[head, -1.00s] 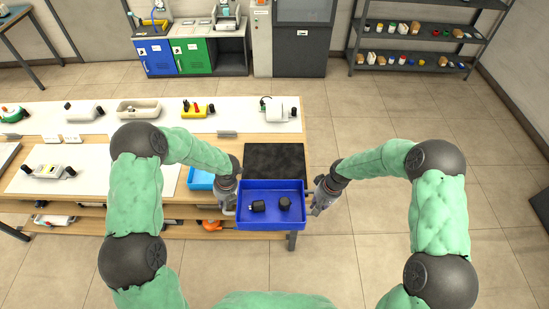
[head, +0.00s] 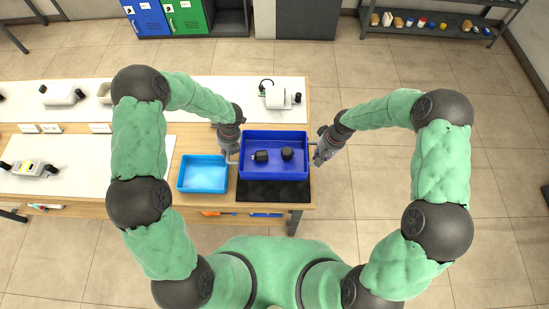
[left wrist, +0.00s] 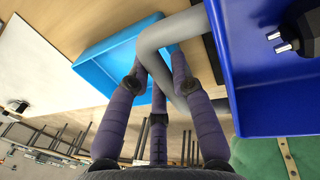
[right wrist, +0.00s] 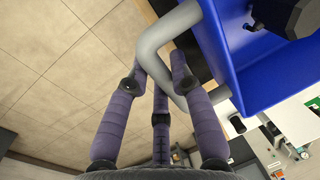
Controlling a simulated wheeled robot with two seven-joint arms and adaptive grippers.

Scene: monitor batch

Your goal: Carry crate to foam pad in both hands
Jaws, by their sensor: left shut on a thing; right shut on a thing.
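The dark blue crate (head: 274,172) is level over the black foam pad (head: 272,192), whose front strip shows below it; I cannot tell whether it touches the pad. Two dark objects (head: 287,154) lie inside. My left gripper (head: 233,157) is shut on the crate's grey left handle, which shows in the left wrist view (left wrist: 158,42). My right gripper (head: 319,157) is shut on the right handle, seen in the right wrist view (right wrist: 152,48). The crate's blue wall also shows in the left wrist view (left wrist: 236,85) and the right wrist view (right wrist: 225,55).
A light blue tray (head: 203,174) sits on the wooden bench just left of the crate. A white device (head: 280,96) stands behind the crate on the white bench top. The bench ends just right of the pad; open tiled floor (head: 360,230) lies beyond.

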